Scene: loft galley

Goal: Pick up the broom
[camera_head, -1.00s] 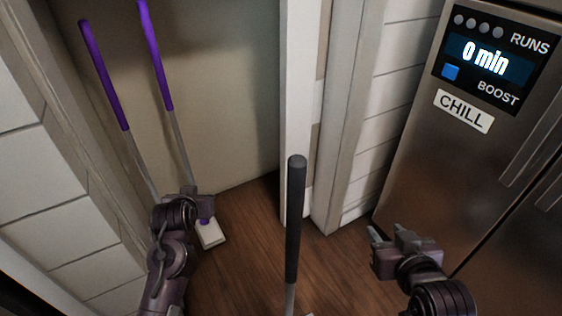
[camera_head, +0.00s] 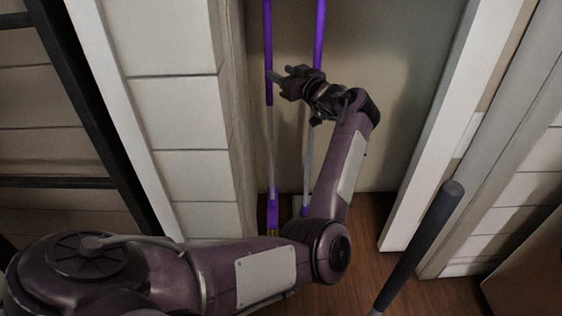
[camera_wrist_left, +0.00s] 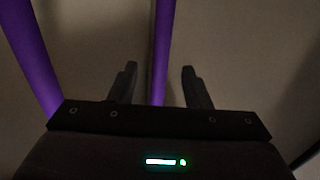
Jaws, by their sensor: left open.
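The broom (camera_head: 272,212) stands upright in the alcove, with a purple grip, a grey shaft and a purple head with yellowish bristles. My left gripper (camera_head: 280,74) is open, its fingertips beside the broom's purple grip in the head view. The left wrist view shows one purple handle (camera_wrist_left: 163,45) in the gap between the open fingers (camera_wrist_left: 160,86), not clasped. A second, wider purple handle (camera_wrist_left: 30,55) passes outside them on the left. I cannot tell for certain which handle is which there. My right gripper is out of view.
A second purple-handled tool (camera_head: 320,30) stands just right of the broom, partly hidden by my left gripper; its head is pale. A dark-handled tool (camera_head: 420,240) stands at the right. Tiled wall (camera_head: 185,110) bounds the alcove on the left.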

